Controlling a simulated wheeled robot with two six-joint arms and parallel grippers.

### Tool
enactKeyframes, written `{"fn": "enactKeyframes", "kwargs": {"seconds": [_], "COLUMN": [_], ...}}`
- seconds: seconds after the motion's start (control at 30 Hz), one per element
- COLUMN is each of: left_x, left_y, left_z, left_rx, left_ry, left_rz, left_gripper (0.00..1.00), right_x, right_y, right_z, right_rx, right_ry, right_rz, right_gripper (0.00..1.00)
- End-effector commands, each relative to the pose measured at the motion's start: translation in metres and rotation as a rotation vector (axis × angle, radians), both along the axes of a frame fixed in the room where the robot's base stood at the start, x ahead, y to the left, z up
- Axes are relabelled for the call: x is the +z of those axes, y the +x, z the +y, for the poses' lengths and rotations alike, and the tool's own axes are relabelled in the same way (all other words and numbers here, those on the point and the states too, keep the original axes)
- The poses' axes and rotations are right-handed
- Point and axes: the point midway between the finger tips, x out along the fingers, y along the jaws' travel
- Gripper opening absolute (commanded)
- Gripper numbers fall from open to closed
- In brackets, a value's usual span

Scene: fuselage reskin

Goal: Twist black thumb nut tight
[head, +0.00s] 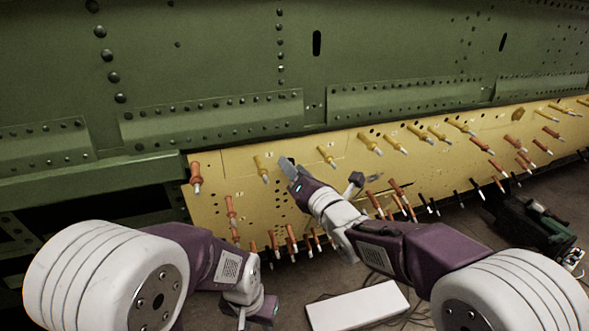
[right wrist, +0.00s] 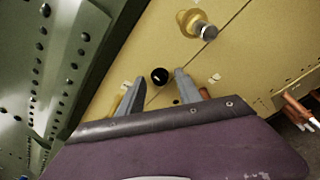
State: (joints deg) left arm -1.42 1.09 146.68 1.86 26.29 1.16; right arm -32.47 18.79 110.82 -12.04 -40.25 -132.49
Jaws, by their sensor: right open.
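A small round black knob, which looks like the thumb nut (right wrist: 159,76), shows on the yellow panel (right wrist: 250,60) in the right wrist view. My right gripper (head: 287,165) is open at the panel's upper part, and its two grey fingers show on either side of the nut in the right wrist view. I cannot tell whether the fingers touch it. In the head view the nut cannot be made out near the gripper. My left gripper (head: 258,308) is low in the head view, away from the panel; its fingers are not clear.
Gold fasteners (head: 327,155) and copper ones (head: 196,175) stick out of the yellow panel around the right gripper. A gold fastener (right wrist: 200,25) stands near the nut. The green riveted skin (head: 220,60) is above. A white box (head: 357,306) and a dark green machine (head: 535,228) are on the floor.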

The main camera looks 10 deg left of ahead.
Motion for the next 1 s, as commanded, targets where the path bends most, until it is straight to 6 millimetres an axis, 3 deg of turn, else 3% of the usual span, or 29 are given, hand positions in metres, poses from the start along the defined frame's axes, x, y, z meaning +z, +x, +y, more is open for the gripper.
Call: {"fn": "enactKeyframes", "kwargs": {"seconds": [0.07,0.2,0.23,0.63,1.0], "left_x": [0.0,0.0,0.0,-0.008,-0.037], "left_y": [0.0,0.0,0.0,0.0,0.0], "left_z": [0.0,0.0,0.0,0.0,0.0], "left_rx": [0.0,0.0,0.0,0.0,0.0], "left_ry": [0.0,0.0,0.0,0.0,0.0], "left_rz": [0.0,0.0,0.0,0.0,0.0], "left_gripper": [0.36,0.36,0.36,0.36,0.36], "right_x": [0.0,0.0,0.0,-0.002,-0.005], "right_y": [0.0,0.0,0.0,0.0,0.001], "right_z": [0.0,0.0,0.0,-0.001,-0.001], "right_rx": [0.0,0.0,0.0,0.007,0.047], "right_ry": [0.0,0.0,0.0,0.048,0.288], "right_rz": [0.0,0.0,0.0,0.031,0.192], "right_gripper": [0.41,0.03,0.0,0.0,0.0]}}
